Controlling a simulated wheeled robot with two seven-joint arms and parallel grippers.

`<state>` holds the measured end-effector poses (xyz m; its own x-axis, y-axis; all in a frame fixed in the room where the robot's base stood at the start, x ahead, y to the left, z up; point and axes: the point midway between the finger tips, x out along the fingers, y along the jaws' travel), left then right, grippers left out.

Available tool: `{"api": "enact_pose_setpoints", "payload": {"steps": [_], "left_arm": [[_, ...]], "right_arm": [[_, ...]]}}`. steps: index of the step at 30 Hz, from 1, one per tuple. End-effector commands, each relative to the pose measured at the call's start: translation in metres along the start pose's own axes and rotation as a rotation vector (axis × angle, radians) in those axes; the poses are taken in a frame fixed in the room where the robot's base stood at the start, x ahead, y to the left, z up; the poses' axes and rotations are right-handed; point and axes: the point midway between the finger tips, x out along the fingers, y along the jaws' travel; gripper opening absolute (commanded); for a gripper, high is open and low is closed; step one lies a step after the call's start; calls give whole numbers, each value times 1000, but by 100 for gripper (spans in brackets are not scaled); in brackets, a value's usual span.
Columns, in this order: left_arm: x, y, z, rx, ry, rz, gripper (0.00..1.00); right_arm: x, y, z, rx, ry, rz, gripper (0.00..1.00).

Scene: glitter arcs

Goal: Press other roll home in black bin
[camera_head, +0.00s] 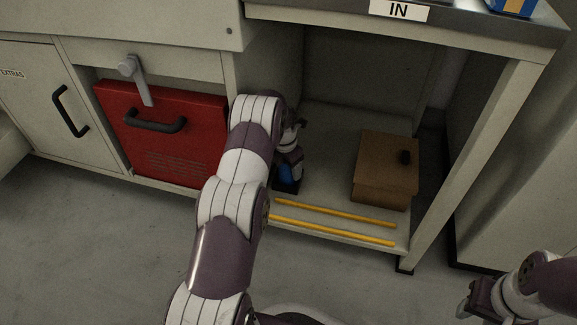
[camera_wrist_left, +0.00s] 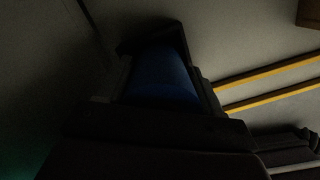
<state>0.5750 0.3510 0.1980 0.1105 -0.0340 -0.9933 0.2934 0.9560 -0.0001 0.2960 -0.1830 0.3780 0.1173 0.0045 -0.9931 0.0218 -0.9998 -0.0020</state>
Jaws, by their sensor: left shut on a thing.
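My left gripper (camera_head: 288,174) reaches into the open lower bay of the bench and is low over its floor. It is shut on a blue roll (camera_wrist_left: 160,76), which shows as a small blue patch in the head view. Dark shapes surround the roll in the left wrist view. In this dim light I cannot tell black bin from gripper fingers, or how deep the roll sits. My right gripper (camera_head: 472,302) is at the lower right, away from the bench, its jaw opening unclear.
A brown box (camera_head: 380,183) with a black knob stands to the right on the bay floor. Two yellow strips (camera_head: 335,213) run along the front of that floor. A bench leg (camera_head: 465,165) bounds the right side. A red panel (camera_head: 165,130) with a handle is on the left.

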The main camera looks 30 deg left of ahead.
Motion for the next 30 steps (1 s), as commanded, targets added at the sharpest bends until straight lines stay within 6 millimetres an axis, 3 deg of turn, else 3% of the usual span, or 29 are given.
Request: {"api": "enact_pose_setpoints", "payload": {"steps": [23, 24, 26, 30], "left_arm": [[7, 0, 0, 0, -1, 1, 23], [7, 0, 0, 0, -1, 1, 75], [7, 0, 0, 0, -1, 1, 95], [8, 0, -1, 0, -1, 0, 95]], "right_arm": [[3, 0, 0, 0, 0, 0, 43], [3, 0, 0, 0, 0, 0, 43], [3, 0, 0, 0, 0, 0, 43], [3, 0, 0, 0, 0, 0, 43]]}}
